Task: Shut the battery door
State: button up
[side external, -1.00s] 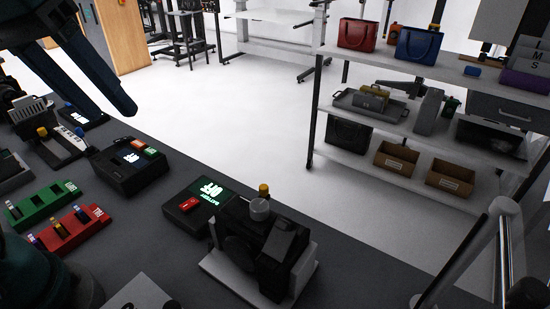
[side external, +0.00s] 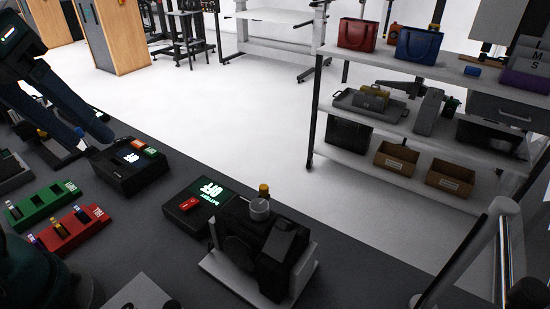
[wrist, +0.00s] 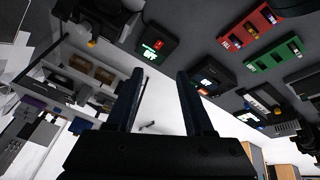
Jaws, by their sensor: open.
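I cannot pick out the battery door for certain. A bulky black device (side external: 264,250) stands on a pale base at the front centre in the side view; any door on it is too dark to tell open from shut. Beside it lies a black box (side external: 178,222) with a lit green-white screen (side external: 207,190) and a red button (side external: 189,203); the box also shows in the wrist view (wrist: 172,46). My gripper (side external: 97,142) is over the bench at the left, close to another black screen box (side external: 130,183). Its two fingers are apart and empty in the wrist view (wrist: 160,84).
A green tray (side external: 42,204) and a red tray (side external: 75,232) with small items lie at the left. Dark devices lie behind them. A shelf unit (side external: 385,120) with bags and boxes stands beyond the bench. Bare bench (side external: 140,235) shows between the red tray and the black device.

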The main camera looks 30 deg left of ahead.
jog(key=w+d+r, duration=0.3)
jog(key=w+r, duration=0.2)
jog(key=m+g, duration=0.5)
send_over(284, 220)
notch_tip(284, 220, down, 10)
jog(key=shift+a+r, duration=0.1)
jog(key=shift+s+d+f+m, duration=0.15)
jog(key=shift+d+f+m, duration=0.05)
jog(key=shift+f+m, duration=0.15)
jog(key=shift+f, duration=2.4)
grip_shut()
